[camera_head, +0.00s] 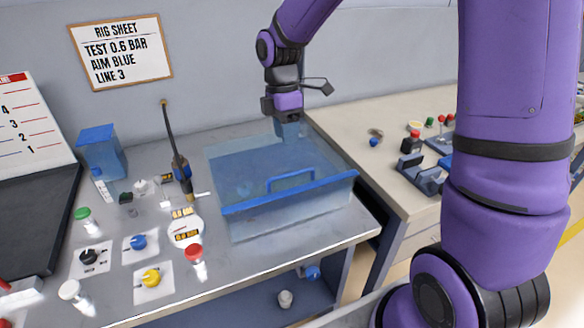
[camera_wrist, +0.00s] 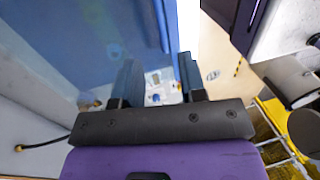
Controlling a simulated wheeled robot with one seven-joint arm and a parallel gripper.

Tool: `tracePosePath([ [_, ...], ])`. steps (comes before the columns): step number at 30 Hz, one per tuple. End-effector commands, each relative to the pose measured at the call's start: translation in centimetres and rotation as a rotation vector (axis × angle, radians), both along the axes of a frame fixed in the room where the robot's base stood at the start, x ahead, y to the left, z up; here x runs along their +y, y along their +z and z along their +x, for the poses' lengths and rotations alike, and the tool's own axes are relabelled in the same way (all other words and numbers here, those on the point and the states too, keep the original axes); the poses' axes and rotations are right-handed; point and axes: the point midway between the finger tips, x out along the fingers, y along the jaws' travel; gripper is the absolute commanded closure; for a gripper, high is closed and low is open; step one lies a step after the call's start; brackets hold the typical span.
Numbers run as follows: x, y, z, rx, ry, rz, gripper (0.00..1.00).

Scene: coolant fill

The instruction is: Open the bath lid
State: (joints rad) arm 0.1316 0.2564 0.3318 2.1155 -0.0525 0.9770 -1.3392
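The bath (camera_head: 262,216) is a clear, bluish box on the metal bench. Its translucent blue lid (camera_head: 238,170) appears to lie flat over it, with a blue handle (camera_head: 291,180) near the front and a solid blue strip along the front edge. My gripper (camera_head: 289,136) points down at the back right part of the bath, behind the handle and apart from it. In the wrist view, its two fingers (camera_wrist: 157,82) are spread with nothing between them. A blue surface with a darker edge (camera_wrist: 163,25) shows beyond the fingers. Contact with the lid cannot be told.
Left of the bath stand a gauge (camera_head: 185,228), a dark wand (camera_head: 176,150), knobs and several capped bottles. A blue container (camera_head: 101,151) stands at the back left. The beige table (camera_head: 345,120) on the right holds small parts and a dark block (camera_head: 421,174).

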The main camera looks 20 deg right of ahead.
Motion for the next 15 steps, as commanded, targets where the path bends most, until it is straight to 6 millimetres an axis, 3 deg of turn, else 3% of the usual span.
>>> tracePosePath([
  [9,0.0,-5.5,-1.2,0.004,-0.001,0.0,0.62],
  [15,0.0,-8.0,-1.7,0.001,-0.001,-0.001,0.62],
])
